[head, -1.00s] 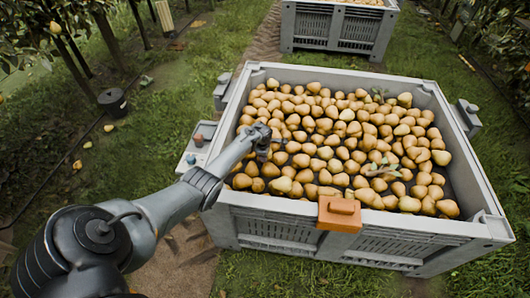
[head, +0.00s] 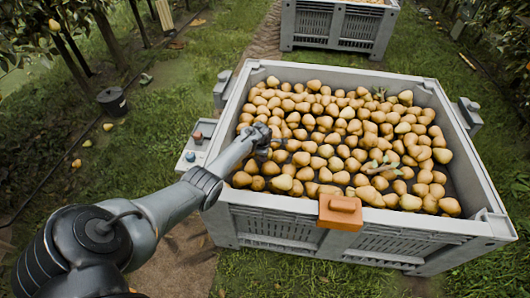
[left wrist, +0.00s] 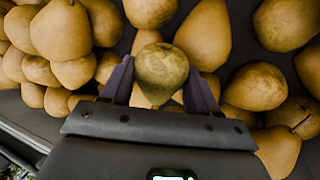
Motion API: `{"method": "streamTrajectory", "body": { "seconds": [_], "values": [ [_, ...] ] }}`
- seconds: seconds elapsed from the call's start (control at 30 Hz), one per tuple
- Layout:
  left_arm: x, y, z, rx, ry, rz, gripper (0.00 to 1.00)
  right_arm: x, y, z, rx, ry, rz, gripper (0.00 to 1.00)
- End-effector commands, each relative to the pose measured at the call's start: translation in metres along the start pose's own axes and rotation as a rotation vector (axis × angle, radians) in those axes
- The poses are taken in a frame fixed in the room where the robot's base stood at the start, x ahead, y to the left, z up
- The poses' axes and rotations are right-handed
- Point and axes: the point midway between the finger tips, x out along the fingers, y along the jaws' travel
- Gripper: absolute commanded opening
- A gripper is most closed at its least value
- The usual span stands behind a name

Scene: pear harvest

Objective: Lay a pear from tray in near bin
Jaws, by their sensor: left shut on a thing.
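The near bin (head: 240,92) is a large grey crate filled with a layer of golden-brown pears (head: 345,128). My left gripper (head: 264,150) reaches in over the bin's left part, low among the pears. In the left wrist view, my left gripper (left wrist: 160,88) is shut on a greenish-brown pear (left wrist: 162,70), with a finger on each side of it. Other pears lie close around and beneath it; I cannot tell whether the held pear touches them. In the head view the held pear is hidden behind the gripper. The tray (head: 190,158) sits outside the bin's left wall. My right gripper is not in view.
An orange block (head: 340,212) sits on the bin's front rim. Twigs with leaves (head: 382,168) lie on the pears at right. A second grey bin (head: 340,24) stands behind. A dark bucket (head: 112,101) stands on the grass at left.

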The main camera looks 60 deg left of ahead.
Motion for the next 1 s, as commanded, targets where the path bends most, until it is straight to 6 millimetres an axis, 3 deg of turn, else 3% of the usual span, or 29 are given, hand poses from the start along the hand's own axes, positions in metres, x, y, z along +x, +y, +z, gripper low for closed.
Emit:
{"method": "streamTrajectory", "body": {
  "seconds": [0.13, 0.17, 0.33, 0.67, 1.0],
  "values": [
    [0.0, 0.0, 0.0, 0.0, 0.0, 0.0, 0.26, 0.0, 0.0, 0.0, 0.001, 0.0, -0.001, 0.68],
    [0.0, 0.0, 0.0, 0.0, 0.0, 0.0, 0.63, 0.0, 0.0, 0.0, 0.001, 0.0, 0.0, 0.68],
    [0.0, 0.0, 0.0, 0.0, 0.0, 0.0, 0.89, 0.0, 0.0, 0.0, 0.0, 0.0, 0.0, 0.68],
    [-0.003, 0.0, 0.0, 0.0, 0.001, -0.001, 0.9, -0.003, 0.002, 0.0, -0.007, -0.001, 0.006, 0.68],
    [-0.042, 0.002, 0.001, 0.0, 0.0, 0.001, 0.9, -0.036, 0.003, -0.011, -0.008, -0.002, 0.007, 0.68]
  ]
}}
